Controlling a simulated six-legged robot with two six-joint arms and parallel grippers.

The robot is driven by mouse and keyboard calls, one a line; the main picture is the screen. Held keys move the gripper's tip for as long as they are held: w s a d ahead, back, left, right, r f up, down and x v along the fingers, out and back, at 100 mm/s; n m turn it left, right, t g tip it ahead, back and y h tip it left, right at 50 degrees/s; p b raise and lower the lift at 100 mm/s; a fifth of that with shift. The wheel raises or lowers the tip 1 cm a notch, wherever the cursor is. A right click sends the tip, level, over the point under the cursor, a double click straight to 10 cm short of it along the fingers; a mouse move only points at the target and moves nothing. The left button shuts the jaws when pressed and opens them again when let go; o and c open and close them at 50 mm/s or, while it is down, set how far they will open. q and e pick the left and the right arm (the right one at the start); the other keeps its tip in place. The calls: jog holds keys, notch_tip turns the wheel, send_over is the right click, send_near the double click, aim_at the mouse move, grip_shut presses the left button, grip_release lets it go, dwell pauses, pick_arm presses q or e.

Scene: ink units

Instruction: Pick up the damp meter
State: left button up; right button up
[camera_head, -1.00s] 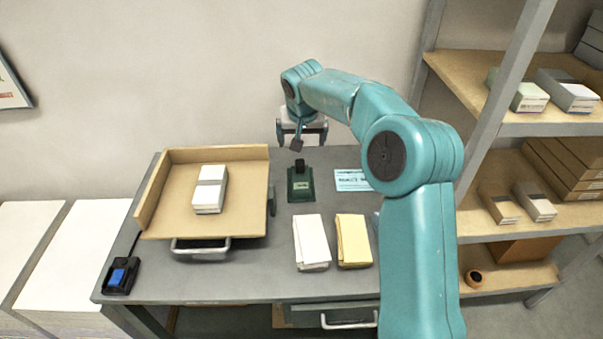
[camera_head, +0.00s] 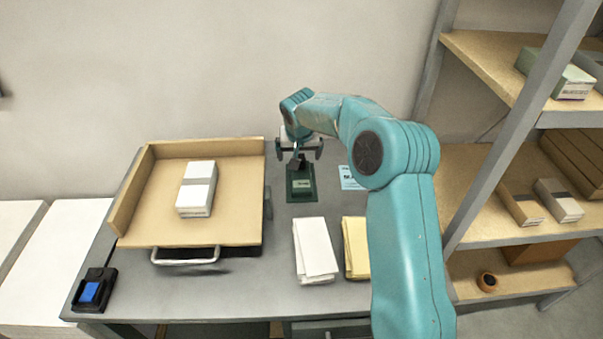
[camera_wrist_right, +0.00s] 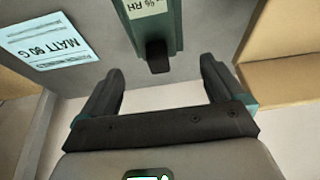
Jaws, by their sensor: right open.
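The damp meter (camera_head: 301,184) is a dark green block with a pale label and a black upper part. It sits on the grey desk, right of the wooden tray. My right gripper (camera_head: 299,151) is open and empty at the meter's far, black end. In the right wrist view the meter (camera_wrist_right: 154,24) shows its "% RH" label, and its black end points into the gap between the spread fingers of my right gripper (camera_wrist_right: 161,66). I see no contact. My left gripper is not in view.
The wooden tray (camera_head: 135,205) holds a banded white stack (camera_head: 196,189). White (camera_head: 314,249) and yellow (camera_head: 355,247) folded cloths lie nearer. A pale blue card (camera_head: 348,178) lies right of the meter. A shelf rack (camera_head: 485,45) stands right; a blue-topped black device (camera_head: 92,290) sits front left.

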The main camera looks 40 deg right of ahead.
aim_at(301, 164)
jog(key=x, duration=0.2)
jog(key=shift+w+a+f, duration=0.15)
jog(key=shift+w+f, duration=0.15)
jog(key=shift+w, duration=0.05)
jog(key=shift+s+f, duration=0.1)
jog(key=shift+s, duration=0.1)
jog(key=shift+s+d+f+p, duration=0.1)
jog(key=shift+d+f+p, duration=0.1)
jog(key=shift+d+p, duration=0.15)
jog(key=x, duration=0.4)
jog(key=shift+w+d+f+p, duration=0.1)
jog(key=shift+w+d+p, duration=0.25)
jog(key=shift+p, duration=0.05)
jog(key=shift+f, duration=0.2)
jog(key=shift+s+r, duration=0.15)
jog(key=shift+f, duration=0.2)
jog(key=c, duration=1.3)
jog(key=shift+r, duration=0.15)
